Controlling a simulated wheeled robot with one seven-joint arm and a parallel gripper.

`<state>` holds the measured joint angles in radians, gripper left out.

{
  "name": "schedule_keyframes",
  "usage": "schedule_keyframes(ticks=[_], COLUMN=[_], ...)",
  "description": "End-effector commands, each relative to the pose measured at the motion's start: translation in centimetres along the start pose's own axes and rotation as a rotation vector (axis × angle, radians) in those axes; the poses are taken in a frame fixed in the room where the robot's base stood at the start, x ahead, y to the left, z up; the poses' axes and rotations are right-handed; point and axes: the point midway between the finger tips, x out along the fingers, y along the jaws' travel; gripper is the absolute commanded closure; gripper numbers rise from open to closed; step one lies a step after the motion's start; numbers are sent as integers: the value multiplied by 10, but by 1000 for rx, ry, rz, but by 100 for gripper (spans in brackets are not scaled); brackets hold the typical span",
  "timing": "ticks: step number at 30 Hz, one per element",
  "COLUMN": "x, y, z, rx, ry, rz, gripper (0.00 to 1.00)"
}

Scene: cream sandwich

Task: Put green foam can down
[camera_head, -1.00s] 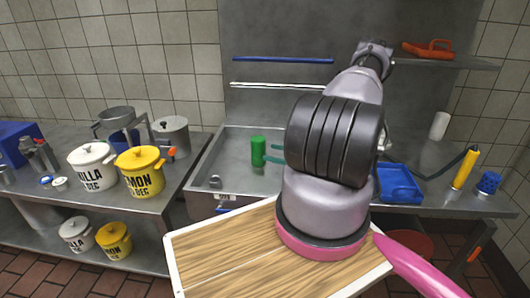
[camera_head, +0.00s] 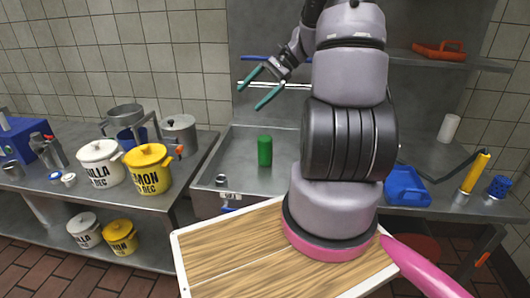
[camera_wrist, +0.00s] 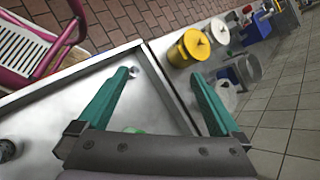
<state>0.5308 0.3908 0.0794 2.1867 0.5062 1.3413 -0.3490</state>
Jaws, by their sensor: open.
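The green foam can (camera_head: 265,151) stands upright in the metal sink basin (camera_head: 225,172), apart from my gripper. My gripper (camera_head: 254,88) is open and empty, raised above and to the left of the can, in front of the back panel. In the wrist view, the two green fingers (camera_wrist: 165,80) are spread wide with nothing between them, over the basin's corner. A small green patch at the lower edge of the wrist view, mostly hidden behind my gripper, looks like the green can (camera_wrist: 133,131).
White (camera_head: 101,163) and yellow (camera_head: 147,168) lidded pots stand on the left counter. A blue tray (camera_head: 407,186), a yellow-handled tool (camera_head: 475,172) and a blue cup (camera_head: 499,187) sit at right. An orange object (camera_head: 438,51) lies on the upper shelf.

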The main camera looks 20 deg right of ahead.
Motion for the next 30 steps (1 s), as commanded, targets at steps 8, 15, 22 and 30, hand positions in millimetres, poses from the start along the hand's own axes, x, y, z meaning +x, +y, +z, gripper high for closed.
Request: schedule_keyframes(ticks=[8, 15, 22, 30], x=[-25, -49, -69, -83], y=[0, 13, 28, 39], z=[94, 162, 205, 230], rx=[-306, -566, -753, -875], ry=[248, 472, 638, 745], rz=[169, 235, 234, 209], gripper=[0, 0, 0, 0])
